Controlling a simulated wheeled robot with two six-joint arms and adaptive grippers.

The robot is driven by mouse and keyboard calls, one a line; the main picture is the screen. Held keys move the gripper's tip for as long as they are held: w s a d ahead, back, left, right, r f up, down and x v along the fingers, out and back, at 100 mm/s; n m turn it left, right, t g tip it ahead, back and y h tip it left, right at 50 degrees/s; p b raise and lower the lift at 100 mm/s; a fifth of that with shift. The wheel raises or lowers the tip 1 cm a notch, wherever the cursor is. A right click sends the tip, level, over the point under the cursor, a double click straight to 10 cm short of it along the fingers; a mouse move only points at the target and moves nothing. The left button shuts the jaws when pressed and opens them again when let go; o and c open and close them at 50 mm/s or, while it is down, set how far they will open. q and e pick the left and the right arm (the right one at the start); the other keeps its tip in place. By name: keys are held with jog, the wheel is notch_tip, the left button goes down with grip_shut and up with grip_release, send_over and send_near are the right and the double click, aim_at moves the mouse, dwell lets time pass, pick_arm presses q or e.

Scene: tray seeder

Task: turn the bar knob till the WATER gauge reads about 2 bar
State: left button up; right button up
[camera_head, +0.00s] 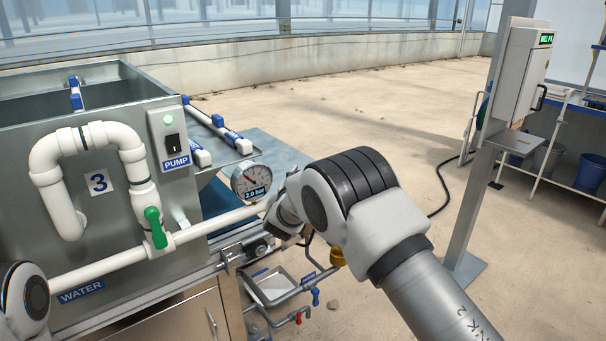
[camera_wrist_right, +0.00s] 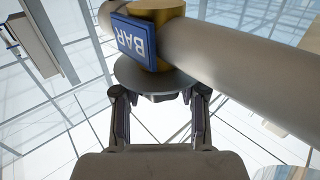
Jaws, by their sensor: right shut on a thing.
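The WATER gauge (camera_head: 251,182) is a round white dial on the white pipe, with a "2.0 bar" plate under it. Its needle seems to point up and left, but the numbers are too small to read. In the right wrist view a brass fitting (camera_wrist_right: 172,8) with a blue BAR plate (camera_wrist_right: 134,42) sits on the pipe. Under it is the grey round bar knob (camera_wrist_right: 146,76). In the head view my right wrist hides the knob. My left gripper is out of view.
A green-handled valve (camera_head: 155,226) stands on the white pipe (camera_head: 118,261), above the WATER label. The PUMP switch (camera_head: 173,143) is on the steel tank, its green lamp lit. A shallow tray (camera_head: 272,287) is below. A grey post (camera_head: 487,165) with a control box stands right; open floor lies behind.

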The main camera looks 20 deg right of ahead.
jog(key=shift+r, duration=0.2)
jog(key=o, duration=1.2)
jog(key=shift+c, duration=0.2)
jog(key=shift+f, duration=0.1)
jog(key=shift+s+a, duration=0.15)
jog(key=v, duration=0.7)
